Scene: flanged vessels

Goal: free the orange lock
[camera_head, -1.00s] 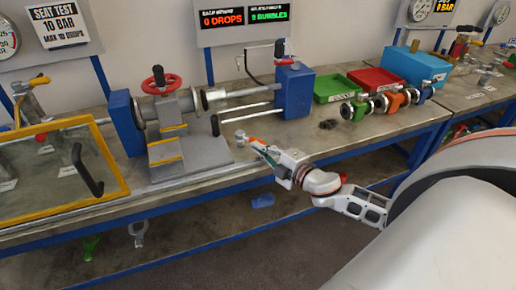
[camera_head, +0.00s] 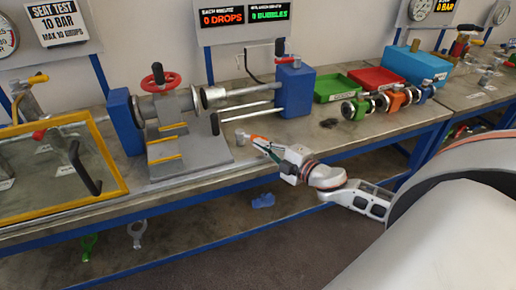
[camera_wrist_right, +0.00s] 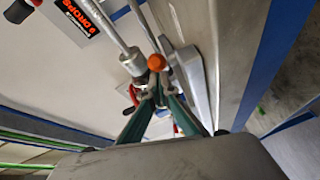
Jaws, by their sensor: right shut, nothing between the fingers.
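An orange round knob (camera_wrist_right: 156,62), which may be the orange lock, shows in the wrist view beside a grey metal cylinder (camera_wrist_right: 132,60) on a rod. In the head view a small orange piece (camera_head: 258,138) shows at the tip of my right gripper (camera_head: 264,146), above the front of the bench; I cannot tell whether it is the same knob. In the wrist view the green fingers of my right gripper (camera_wrist_right: 157,92) are shut and empty, just below the knob in the picture. I cannot tell whether they touch it. My left gripper is not in view.
A grey test stand (camera_head: 185,155) with a red handwheel (camera_head: 160,79) stands left of my gripper. A yellow-framed glass shield (camera_head: 117,160) is farther left. Green (camera_head: 335,84) and red (camera_head: 372,75) trays and coloured valves, one orange (camera_head: 397,98), are at the right.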

